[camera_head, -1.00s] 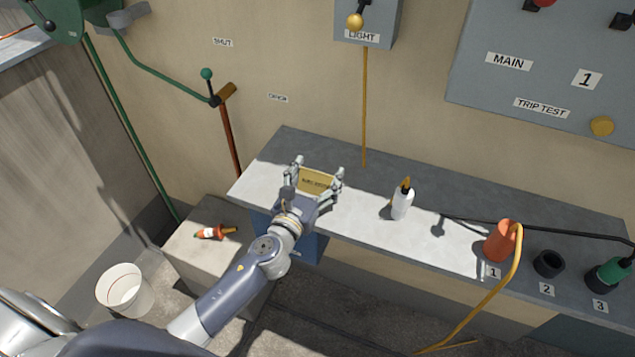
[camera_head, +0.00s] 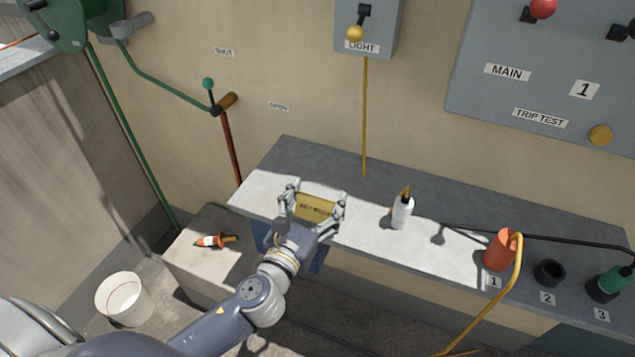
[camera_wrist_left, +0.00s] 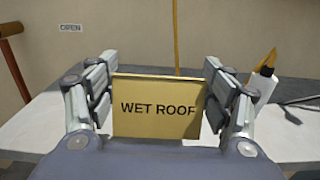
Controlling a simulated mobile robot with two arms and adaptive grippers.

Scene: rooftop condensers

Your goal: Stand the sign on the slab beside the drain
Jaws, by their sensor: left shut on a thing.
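The sign is a small yellow plate reading WET ROOF (camera_wrist_left: 157,107); it also shows in the head view (camera_head: 316,207). My left gripper (camera_head: 312,204) is shut on it, with one finger at each side edge. The sign's face is turned toward the wrist camera. In the head view, gripper and sign overlap the front left part of the grey bench top (camera_head: 262,192); I cannot tell whether the sign touches it. My right gripper is not in view.
A white bottle (camera_head: 401,212) stands right of the sign on the bench. An orange holder (camera_head: 500,250), a black cup (camera_head: 549,271) and a green-topped plug (camera_head: 608,278) are farther right. A white bucket (camera_head: 124,300) stands lower left.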

